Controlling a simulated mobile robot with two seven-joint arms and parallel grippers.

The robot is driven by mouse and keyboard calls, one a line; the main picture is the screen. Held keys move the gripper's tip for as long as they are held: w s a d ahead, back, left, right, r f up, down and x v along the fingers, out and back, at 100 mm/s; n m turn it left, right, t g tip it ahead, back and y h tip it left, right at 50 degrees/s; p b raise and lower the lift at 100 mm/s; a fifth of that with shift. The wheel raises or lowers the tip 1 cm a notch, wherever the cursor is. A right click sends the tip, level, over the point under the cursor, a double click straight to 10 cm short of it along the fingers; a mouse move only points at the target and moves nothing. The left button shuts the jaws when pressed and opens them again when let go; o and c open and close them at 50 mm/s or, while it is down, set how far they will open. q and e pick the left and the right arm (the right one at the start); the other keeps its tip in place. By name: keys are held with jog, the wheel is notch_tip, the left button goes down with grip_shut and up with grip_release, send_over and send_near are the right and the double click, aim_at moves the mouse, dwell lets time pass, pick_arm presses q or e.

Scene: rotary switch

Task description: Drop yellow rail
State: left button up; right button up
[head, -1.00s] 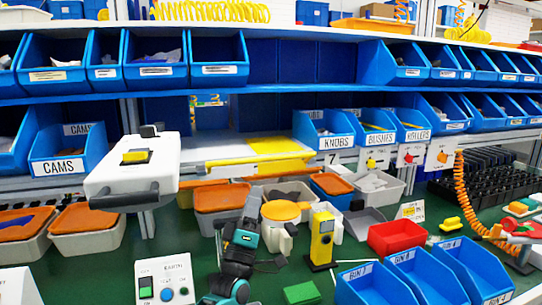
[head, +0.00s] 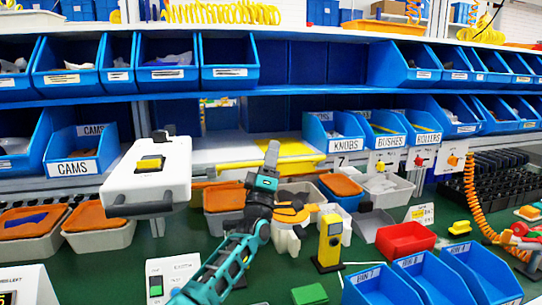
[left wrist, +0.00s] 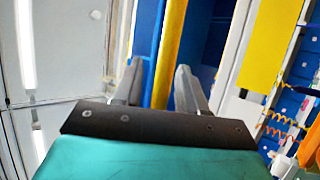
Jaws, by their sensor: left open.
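A yellow rail (head: 238,165) lies along the front of the middle shelf opening in the head view, left of the bin marked KNOBS. My left gripper (head: 272,152) points upward in front of it and hides part of it. In the left wrist view the gripper's two grey fingers (left wrist: 157,90) stand apart. A yellow strip (left wrist: 171,45) with blue beside it shows beyond the gap between them. I cannot tell whether this strip is the rail, or whether the fingers touch anything. My right gripper is not in view.
A white box with a black handle (head: 130,185) is left of my arm. Below the gripper are grey bins with orange lids (head: 222,195). A yellow upright device (head: 329,242), a red bin (head: 405,238) and blue bins (head: 470,270) stand to the right.

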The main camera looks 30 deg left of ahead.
pick_arm(q)
jog(key=shift+c, duration=0.5)
grip_shut()
